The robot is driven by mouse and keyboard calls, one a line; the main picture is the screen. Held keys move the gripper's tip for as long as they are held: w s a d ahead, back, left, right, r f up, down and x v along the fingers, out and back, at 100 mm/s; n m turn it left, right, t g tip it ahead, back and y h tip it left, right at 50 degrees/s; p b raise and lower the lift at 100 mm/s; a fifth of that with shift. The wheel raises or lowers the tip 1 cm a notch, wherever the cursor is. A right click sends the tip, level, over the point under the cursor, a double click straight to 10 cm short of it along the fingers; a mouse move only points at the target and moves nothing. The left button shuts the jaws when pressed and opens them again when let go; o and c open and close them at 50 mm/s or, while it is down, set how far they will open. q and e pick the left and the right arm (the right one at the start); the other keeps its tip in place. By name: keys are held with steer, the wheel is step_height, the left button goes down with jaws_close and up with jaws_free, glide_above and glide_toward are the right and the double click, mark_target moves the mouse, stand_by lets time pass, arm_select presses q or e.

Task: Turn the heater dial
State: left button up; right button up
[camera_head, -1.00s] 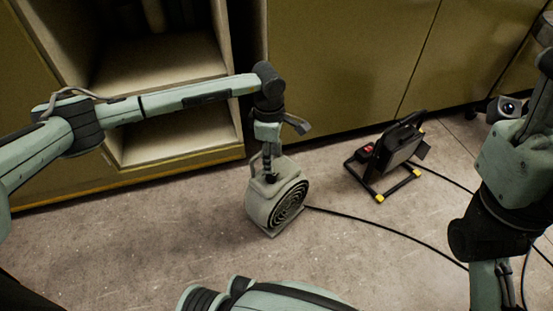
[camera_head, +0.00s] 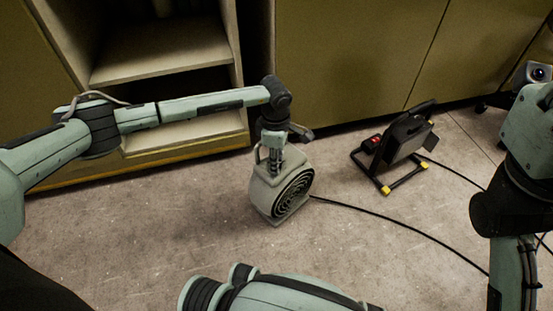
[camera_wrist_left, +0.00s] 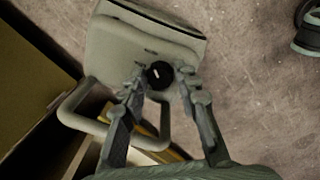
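The heater (camera_head: 266,195) is a small grey-green fan heater with a round dark grille, upright on the floor in the middle of the head view. In the left wrist view its top (camera_wrist_left: 130,50) fills the upper middle, with a loop handle at lower left. The heater dial (camera_wrist_left: 159,74) is a small black knob with a white mark. My left gripper (camera_wrist_left: 162,76) points down over the heater's top, its fingers apart on either side of the dial. Narrow gaps seem to show; contact is unclear. In the head view the left gripper (camera_head: 273,160) hides the dial. My right gripper is out of view.
A black work lamp (camera_head: 400,140) on a yellow-footed stand is right of the heater. A black cable (camera_head: 400,228) runs right across the floor. Olive cabinets (camera_head: 350,55) and an open shelf unit (camera_head: 165,55) stand behind.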

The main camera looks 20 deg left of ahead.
arm_select(q)
jaws_close()
